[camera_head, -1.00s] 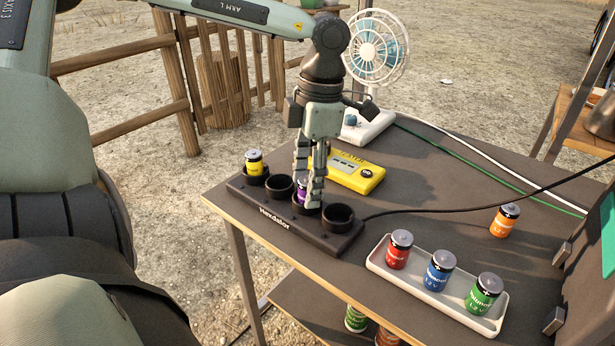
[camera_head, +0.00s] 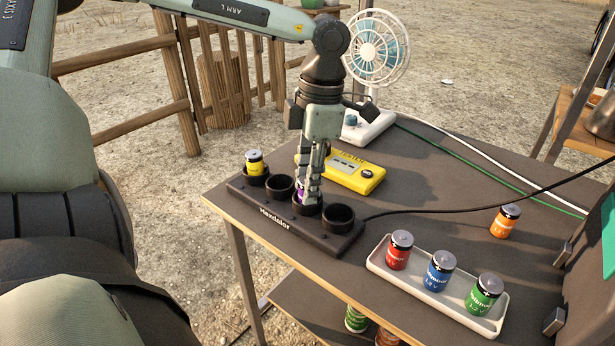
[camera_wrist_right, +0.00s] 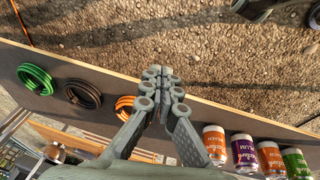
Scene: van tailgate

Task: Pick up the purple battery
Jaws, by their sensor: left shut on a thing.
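The purple battery (camera_head: 299,188) stands in the third cup from the left of the black charger (camera_head: 275,224); only a narrow purple strip shows beside the fingers. My left gripper (camera_head: 310,192) points straight down, its fingers closed around that battery, hiding most of it. A yellow battery (camera_head: 254,163) stands in the leftmost cup. The second and rightmost cups are empty. In the right wrist view, my right gripper (camera_wrist_right: 162,78) has its fingertips together with nothing between them, away from the charger.
A white tray (camera_head: 378,265) holds red, blue and green batteries. An orange battery (camera_head: 505,221) stands at the right. A yellow device (camera_head: 342,172) and fan (camera_head: 376,48) stand behind the charger. A black cable (camera_head: 450,211) crosses the table. Cable coils (camera_wrist_right: 82,93) show in the wrist view.

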